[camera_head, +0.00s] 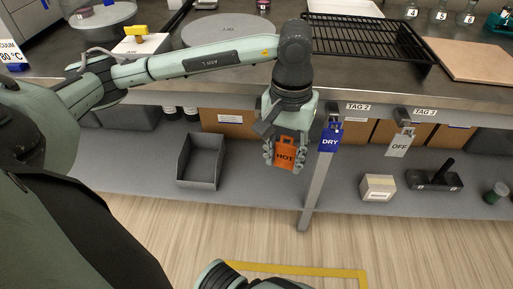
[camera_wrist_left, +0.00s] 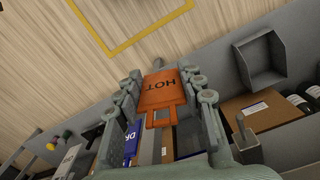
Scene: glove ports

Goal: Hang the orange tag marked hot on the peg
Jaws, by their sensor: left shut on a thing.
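The orange tag marked HOT (camera_head: 286,154) hangs in front of the bench's front edge. My left gripper (camera_head: 284,161) is shut on it, with the fingers on either side. The left wrist view also shows the tag (camera_wrist_left: 163,88) between the fingers, with its slotted upper part toward the palm. To the right, a blue DRY tag (camera_head: 330,138) hangs under the TAG 2 label (camera_head: 358,106), and a grey OFF tag (camera_head: 400,145) hangs under the TAG 3 label (camera_head: 425,111). My right gripper is not in view.
The bench top (camera_head: 350,90) carries a black rack (camera_head: 370,38) and a round grey plate (camera_head: 228,29). Below, a shelf (camera_head: 250,178) holds a grey bin (camera_head: 201,162), cardboard boxes and a small white box (camera_head: 377,187). A table leg (camera_head: 315,190) stands just right of my gripper.

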